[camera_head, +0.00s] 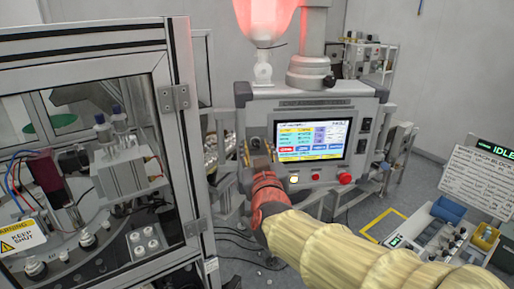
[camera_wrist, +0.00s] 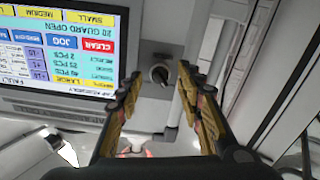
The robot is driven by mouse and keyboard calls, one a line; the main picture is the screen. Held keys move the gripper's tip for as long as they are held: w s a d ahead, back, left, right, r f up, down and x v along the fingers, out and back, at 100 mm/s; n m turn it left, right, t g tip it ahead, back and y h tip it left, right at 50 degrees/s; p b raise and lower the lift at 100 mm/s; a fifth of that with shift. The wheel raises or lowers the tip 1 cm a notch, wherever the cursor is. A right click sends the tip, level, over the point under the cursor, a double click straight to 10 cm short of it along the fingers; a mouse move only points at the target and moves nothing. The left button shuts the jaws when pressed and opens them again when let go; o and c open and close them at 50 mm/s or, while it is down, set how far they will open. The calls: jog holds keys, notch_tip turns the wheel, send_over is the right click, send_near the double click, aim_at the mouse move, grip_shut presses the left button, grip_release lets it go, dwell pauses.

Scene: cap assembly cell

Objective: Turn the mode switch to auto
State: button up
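The mode switch (camera_wrist: 160,75) is a small dark rotary knob on the grey control panel, beside the screen. In the head view it seems to be the dark knob (camera_head: 255,143) left of the screen. My gripper (camera_head: 259,161) is in front of the panel's left part, just below that knob. In the wrist view my gripper (camera_wrist: 159,80) is open, with one gold-toned finger on each side of the switch. Nothing is between the fingers that I can see gripped. Whether the fingertips touch the panel I cannot tell.
The lit screen (camera_head: 312,139) shows "guard open" in the wrist view. A white-yellow button (camera_head: 294,179) and a red button (camera_head: 345,178) sit below it. A framed guarded machine (camera_head: 180,95) stands close on the left. Blue and yellow bins (camera_head: 486,238) are at the right.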

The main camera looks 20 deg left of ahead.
jog(key=shift+w+a, duration=0.15)
jog(key=shift+w, duration=0.1)
jog(key=shift+c, duration=0.5)
grip_shut()
